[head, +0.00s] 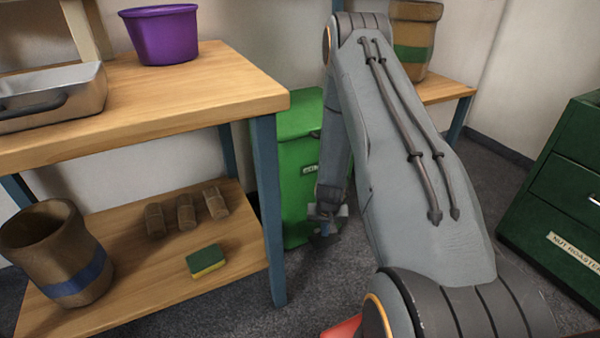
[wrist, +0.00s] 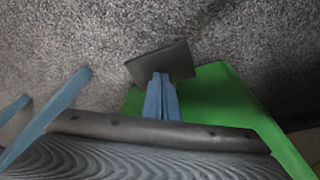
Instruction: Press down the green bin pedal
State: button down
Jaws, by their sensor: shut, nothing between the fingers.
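The green bin (head: 297,190) stands on the floor behind the blue-legged table, partly hidden by my arm. In the wrist view the bin (wrist: 215,100) is at the right centre. Its pedal, a flat dark grey plate (wrist: 165,60), juts out over the carpet. My gripper (wrist: 161,78) is shut and empty, its blue fingertips overlapping the near edge of the pedal. I cannot tell whether they touch it. In the head view my gripper (head: 325,232) is low in front of the bin. The pedal is hard to make out there. The bin's lid looks closed.
The wooden table (head: 215,90) and its blue leg (head: 267,210) stand left of my arm. A purple tub (head: 162,35) and metal tray (head: 60,92) sit on top. A green drawer cabinet (head: 565,200) is at the right. Grey carpet is open between.

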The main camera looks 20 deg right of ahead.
aim_at(324, 239)
jog(key=shift+s+a+b+x, duration=0.15)
jog(key=shift+b+x, duration=0.35)
jog(key=shift+x, duration=0.5)
jog(key=shift+s+a+b+x, duration=0.1)
jog(key=shift+s+b+x, duration=0.15)
jog(key=shift+b+x, duration=0.55)
jog(key=shift+s+a+b+x, duration=0.1)
jog(key=shift+s+b+x, duration=0.15)
jog(key=shift+x, duration=0.95)
jog(key=shift+f, duration=0.1)
jog(key=shift+w+d+r+p+v, duration=0.1)
jog(key=shift+w+d+p+v, duration=0.15)
jog(key=shift+p+v, duration=1.1)
jog(key=shift+w+d+r+p+v, duration=0.1)
jog(key=shift+w+p+v, duration=0.25)
jog(key=shift+p+v, duration=0.95)
jog(key=shift+w+d+r+p+v, duration=0.1)
jog(key=shift+w+d+p+v, duration=0.15)
jog(key=shift+p+v, duration=1.1)
jog(key=shift+a+r+b, duration=0.15)
jog(key=shift+r+b, duration=0.2)
jog(key=shift+b, duration=0.15)
